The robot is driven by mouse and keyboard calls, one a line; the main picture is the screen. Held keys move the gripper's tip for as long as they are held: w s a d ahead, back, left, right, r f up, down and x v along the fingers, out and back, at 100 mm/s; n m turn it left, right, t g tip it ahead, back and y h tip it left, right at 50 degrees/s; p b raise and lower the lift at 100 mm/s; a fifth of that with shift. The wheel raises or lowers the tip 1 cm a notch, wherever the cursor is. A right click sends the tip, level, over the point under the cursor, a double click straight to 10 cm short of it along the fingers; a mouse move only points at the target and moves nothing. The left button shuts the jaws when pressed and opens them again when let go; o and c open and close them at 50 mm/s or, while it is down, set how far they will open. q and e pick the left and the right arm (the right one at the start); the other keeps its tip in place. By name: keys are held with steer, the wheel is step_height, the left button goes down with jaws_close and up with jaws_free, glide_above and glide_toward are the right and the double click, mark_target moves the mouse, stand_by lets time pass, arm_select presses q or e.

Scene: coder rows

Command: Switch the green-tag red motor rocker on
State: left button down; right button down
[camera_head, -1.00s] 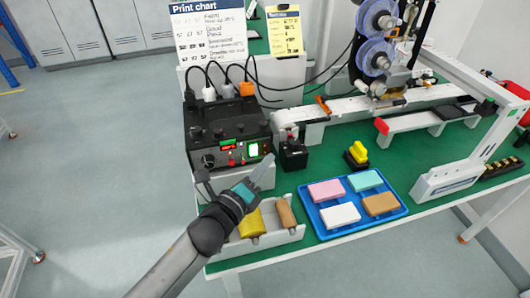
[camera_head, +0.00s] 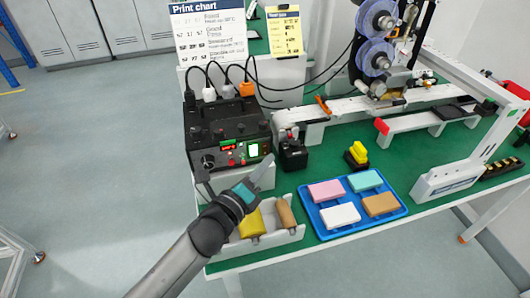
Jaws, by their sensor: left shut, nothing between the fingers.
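The black control box (camera_head: 222,128) stands at the table's left end, with knobs on top and a front panel facing me. I cannot make out a green tag, or which way a red rocker is tipped. My left gripper (camera_head: 264,168) is shut and empty, just in front of the panel's lower right; I cannot tell if it touches. My right gripper is not in view.
A white bin (camera_head: 290,237) with a yellow and a brown item lies below my left gripper. A blue tray (camera_head: 323,228) of coloured blocks is to its right. A small black device (camera_head: 292,157) stands beside the control box. Black cables rise behind the box.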

arm_select(q)
steer(key=shift+w, duration=0.15)
stand_by(0.6)
steer(key=shift+w+a, duration=0.1)
steer(key=shift+w, duration=0.2)
steer(key=shift+w+a, duration=0.1)
steer(key=shift+w, duration=0.2)
stand_by(0.6)
steer(key=shift+s+f, duration=0.1)
steer(key=shift+s, duration=0.05)
steer(key=shift+s+d, duration=0.2)
steer(key=shift+s, duration=0.4)
steer(key=s, duration=0.1)
steer(key=s+d+p, duration=0.1)
steer(key=s, duration=0.1)
steer(key=s+r, duration=0.1)
steer(key=shift+s+d+p, duration=0.3)
steer(key=shift+s, duration=0.05)
stand_by(0.5)
